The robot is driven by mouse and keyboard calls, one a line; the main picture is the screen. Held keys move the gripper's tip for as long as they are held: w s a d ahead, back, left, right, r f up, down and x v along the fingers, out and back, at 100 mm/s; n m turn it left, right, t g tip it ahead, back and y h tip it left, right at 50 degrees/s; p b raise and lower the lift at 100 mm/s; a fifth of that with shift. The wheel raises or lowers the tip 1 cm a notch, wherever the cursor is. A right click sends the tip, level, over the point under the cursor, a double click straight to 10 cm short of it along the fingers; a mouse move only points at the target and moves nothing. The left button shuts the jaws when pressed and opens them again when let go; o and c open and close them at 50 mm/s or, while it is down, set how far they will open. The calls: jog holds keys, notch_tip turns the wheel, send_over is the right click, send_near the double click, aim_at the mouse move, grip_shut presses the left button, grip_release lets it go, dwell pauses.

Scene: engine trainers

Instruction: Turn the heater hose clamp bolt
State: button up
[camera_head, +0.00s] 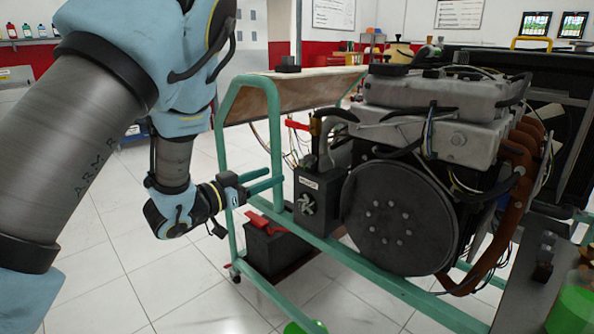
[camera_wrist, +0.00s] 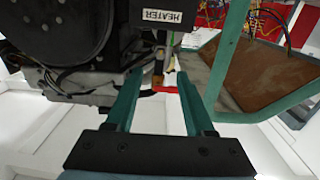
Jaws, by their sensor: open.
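A dark box (camera_head: 320,186) with a white label stands on the left side of the engine. A grey star-shaped bolt head (camera_head: 308,205) is on its front face, below the label. A grey curved hose (camera_head: 336,146) rises behind the box. My gripper (camera_head: 276,178) is open and empty, its two teal fingers pointing at the box from the left, apart from the bolt head. In the wrist view, the fingers (camera_wrist: 160,77) are spread, and the HEATER label (camera_wrist: 166,18) shows beyond them at the top. I cannot make out the bolt head there.
The engine (camera_head: 430,130) with its large round plate sits on a green frame (camera_head: 375,281). A frame post (camera_head: 273,130) stands close by my gripper. A red handle (camera_head: 297,124) juts out above the box. A black battery (camera_head: 272,250) is below. The floor at left is clear.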

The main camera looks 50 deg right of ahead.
aim_at(301, 163)
jog(key=d, duration=0.6)
jog(key=d+p, duration=0.1)
jog(key=d, duration=0.3)
jog(key=shift+s+d, duration=0.1)
jog(key=shift+s, duration=0.15)
grip_shut()
